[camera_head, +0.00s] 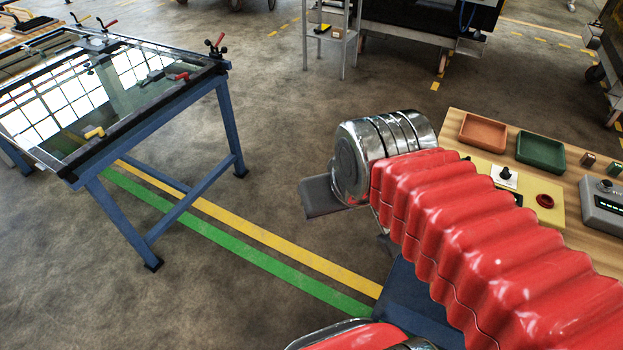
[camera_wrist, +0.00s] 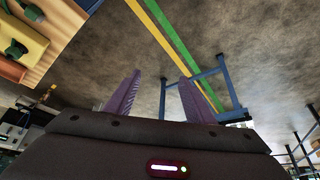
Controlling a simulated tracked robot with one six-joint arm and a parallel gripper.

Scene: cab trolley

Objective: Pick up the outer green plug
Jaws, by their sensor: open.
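Two small upright pieces stand at the right of the wooden bench in the head view: a brownish one (camera_head: 588,160) and a greenish one (camera_head: 614,169). They are too small to tell surely as plugs.
The wooden bench (camera_head: 458,122) carries an orange tray (camera_head: 483,133), a green tray (camera_head: 540,152), a yellow panel (camera_head: 482,165) with a black knob and a red ring, and a grey device (camera_head: 603,208). A blue-legged glass-topped table (camera_head: 225,120) stands left. Floor between is clear.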

